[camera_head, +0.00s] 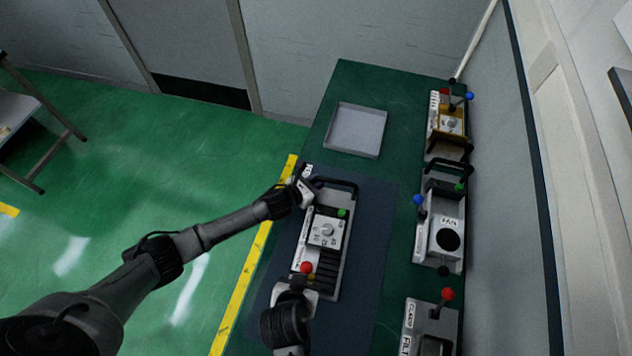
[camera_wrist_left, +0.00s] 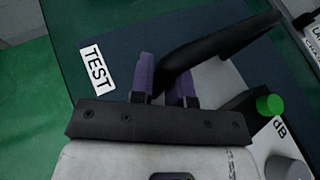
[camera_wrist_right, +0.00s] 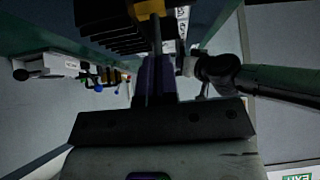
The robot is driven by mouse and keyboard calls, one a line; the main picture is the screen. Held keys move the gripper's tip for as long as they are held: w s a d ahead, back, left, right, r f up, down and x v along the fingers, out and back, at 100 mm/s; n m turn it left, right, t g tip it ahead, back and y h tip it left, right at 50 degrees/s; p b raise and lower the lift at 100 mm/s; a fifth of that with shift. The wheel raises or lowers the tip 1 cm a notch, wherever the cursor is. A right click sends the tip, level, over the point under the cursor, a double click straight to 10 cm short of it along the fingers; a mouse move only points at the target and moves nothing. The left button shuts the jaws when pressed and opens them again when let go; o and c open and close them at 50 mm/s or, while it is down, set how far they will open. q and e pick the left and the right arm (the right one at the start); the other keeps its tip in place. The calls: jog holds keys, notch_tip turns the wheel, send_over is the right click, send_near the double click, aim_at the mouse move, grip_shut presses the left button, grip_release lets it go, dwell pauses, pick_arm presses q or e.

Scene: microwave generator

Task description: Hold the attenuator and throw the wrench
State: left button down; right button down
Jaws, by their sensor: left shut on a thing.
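The attenuator (camera_head: 326,232), a light unit with a dial, a green knob and dark fins, lies on the dark mat. A black bar handle (camera_head: 340,184) stands at its far end. My left gripper (camera_head: 309,187) is shut on this handle; the purple fingers (camera_wrist_left: 163,85) close around the bar in the left wrist view. A red-knobbed lever (camera_head: 306,267) stands at the near end. My right gripper (camera_head: 301,279) is at this lever. In the right wrist view its fingers (camera_wrist_right: 156,78) are close about a thin rod; their grip is unclear. I see no loose wrench.
A grey tray (camera_head: 357,129) stands at the back of the green bench. Along the wall on the right are a yellow unit (camera_head: 447,126), a unit marked FAN (camera_head: 445,228) and another unit (camera_head: 428,325) with a red knob. The bench between tray and mat is clear.

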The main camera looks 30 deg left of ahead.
pick_arm(q)
jog(key=shift+s+f, duration=0.15)
jog(key=shift+f, duration=0.05)
pick_arm(e)
jog(key=shift+w+a+r, duration=0.15)
jog(key=shift+w+a, duration=0.1)
jog(key=shift+w, duration=0.25)
